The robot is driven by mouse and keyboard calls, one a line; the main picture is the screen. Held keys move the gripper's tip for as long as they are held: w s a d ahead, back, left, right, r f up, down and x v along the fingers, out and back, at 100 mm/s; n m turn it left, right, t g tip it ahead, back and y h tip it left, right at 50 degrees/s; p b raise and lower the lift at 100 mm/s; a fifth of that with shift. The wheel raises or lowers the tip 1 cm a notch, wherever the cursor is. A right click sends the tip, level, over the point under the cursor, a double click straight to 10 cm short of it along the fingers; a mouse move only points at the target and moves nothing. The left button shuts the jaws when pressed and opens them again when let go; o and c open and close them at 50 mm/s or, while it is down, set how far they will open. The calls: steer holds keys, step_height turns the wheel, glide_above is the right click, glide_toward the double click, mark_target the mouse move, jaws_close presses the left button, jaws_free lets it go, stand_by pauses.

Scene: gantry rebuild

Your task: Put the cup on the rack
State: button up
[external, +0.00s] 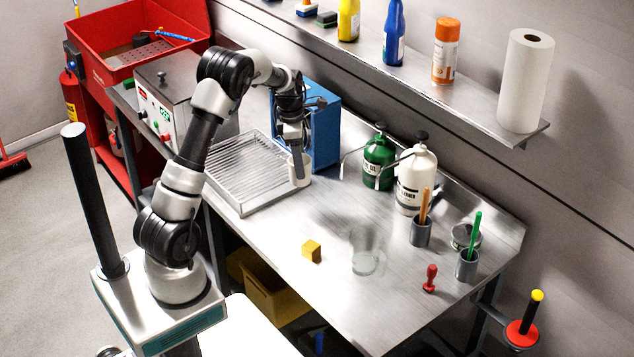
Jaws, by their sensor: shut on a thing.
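A small white cup (304,171) is in my gripper (297,166), which is shut on it. The fingers reach down over the cup, and part of it is hidden behind them. The rack (243,207), a metal drying rack with parallel bars, lies on the steel bench just left of the cup. The cup is at the rack's right side, in front of the blue box. I cannot tell whether its base touches anything.
A blue box (325,135) stands close behind my gripper. Green (379,160) and white (415,180) pump bottles stand to the right. A yellow cube (311,250), a clear glass (364,262) and a red stamp (430,279) are nearer the front. A shelf (480,105) hangs above.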

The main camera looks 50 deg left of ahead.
steer(key=s+a+r+n+b, duration=0.1)
steer(key=s+a+r+n, duration=0.2)
steer(key=a, duration=0.6)
steer(key=s+a+n+y, duration=0.1)
steer(key=s+a+n, duration=0.3)
steer(key=a, duration=0.5)
steer(key=s+a+r+n+b, duration=0.1)
steer(key=a+r+n, duration=0.1)
steer(key=a+n, duration=0.5)
steer(key=shift+s+a+f+m, duration=0.2)
steer(key=shift+a+f+m, duration=0.25)
steer(key=shift+f, duration=1.2)
steer(key=shift+s+a+f+m, duration=0.2)
steer(key=shift+a+f, duration=0.45)
steer(key=shift+f, duration=1.05)
steer(key=shift+s+a+f+m, duration=0.15)
steer(key=shift+a+f+m, duration=0.3)
steer(key=shift+f, duration=1.2)
steer(key=shift+a, duration=0.1)
steer(key=shift+f, duration=0.2)
steer(key=o, duration=1.1)
